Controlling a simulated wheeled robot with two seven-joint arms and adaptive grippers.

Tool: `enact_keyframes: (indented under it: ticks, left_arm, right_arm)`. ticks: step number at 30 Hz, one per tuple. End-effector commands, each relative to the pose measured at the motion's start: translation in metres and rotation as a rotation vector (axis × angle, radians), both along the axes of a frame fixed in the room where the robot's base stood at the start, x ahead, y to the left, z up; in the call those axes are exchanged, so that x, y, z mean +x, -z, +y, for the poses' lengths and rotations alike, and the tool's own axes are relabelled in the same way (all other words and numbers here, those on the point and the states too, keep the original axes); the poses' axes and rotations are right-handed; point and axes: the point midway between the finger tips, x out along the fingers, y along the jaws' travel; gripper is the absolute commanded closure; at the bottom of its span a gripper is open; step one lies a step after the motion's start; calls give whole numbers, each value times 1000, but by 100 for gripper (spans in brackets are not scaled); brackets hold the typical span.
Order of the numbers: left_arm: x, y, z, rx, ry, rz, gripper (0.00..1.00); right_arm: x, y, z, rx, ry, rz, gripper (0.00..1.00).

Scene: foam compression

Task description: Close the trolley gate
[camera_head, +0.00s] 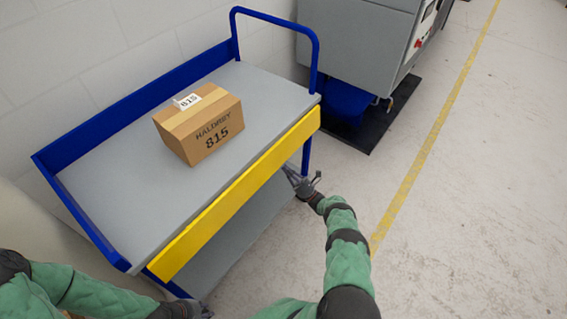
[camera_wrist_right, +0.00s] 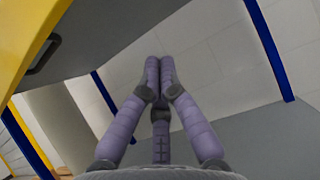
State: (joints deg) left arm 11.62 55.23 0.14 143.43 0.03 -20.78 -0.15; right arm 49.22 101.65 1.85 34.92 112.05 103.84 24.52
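The trolley (camera_head: 120,190) has a blue frame and a grey top shelf. Its yellow gate (camera_head: 235,200) runs along the near long side, with the shelf's front edge showing above it, so it seems to hang down outside the shelf. My right gripper (camera_head: 303,184) is by the trolley's right end, below the gate, beside a blue post. In the right wrist view its fingers (camera_wrist_right: 160,66) meet at the tips with nothing seen between them; a yellow panel (camera_wrist_right: 25,35) shows upper left. My left gripper (camera_head: 196,309) is at the bottom edge near the trolley's near corner, partly cut off.
A cardboard box (camera_head: 202,128) marked 815 stands on the top shelf. A lower grey shelf (camera_head: 240,240) lies beneath. A grey machine (camera_head: 360,40) on a black mat stands behind at the right. The floor (camera_head: 480,220) right of the trolley is clear, with a yellow line.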

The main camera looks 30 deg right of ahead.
Motion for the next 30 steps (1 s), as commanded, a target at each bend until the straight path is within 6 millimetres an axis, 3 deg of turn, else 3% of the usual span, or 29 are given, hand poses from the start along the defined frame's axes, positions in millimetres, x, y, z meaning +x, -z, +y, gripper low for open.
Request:
enact_keyframes:
  ticks: [3,8,14,26,30]
  left_arm:
    - [0,9,0,0,0,0,74]
    - [0,9,0,0,0,0,74]
    - [0,9,0,0,0,0,74]
    - [0,8,0,0,0,0,74]
    - [0,8,0,0,0,0,74]
  right_arm:
    - [-20,-6,-27,22,62,-109,100]
    - [-26,-15,-36,30,85,-158,100]
    - [-9,-32,-30,30,82,-156,100]
    - [42,-82,-10,30,80,-155,100]
    - [24,-84,-18,31,85,-151,100]
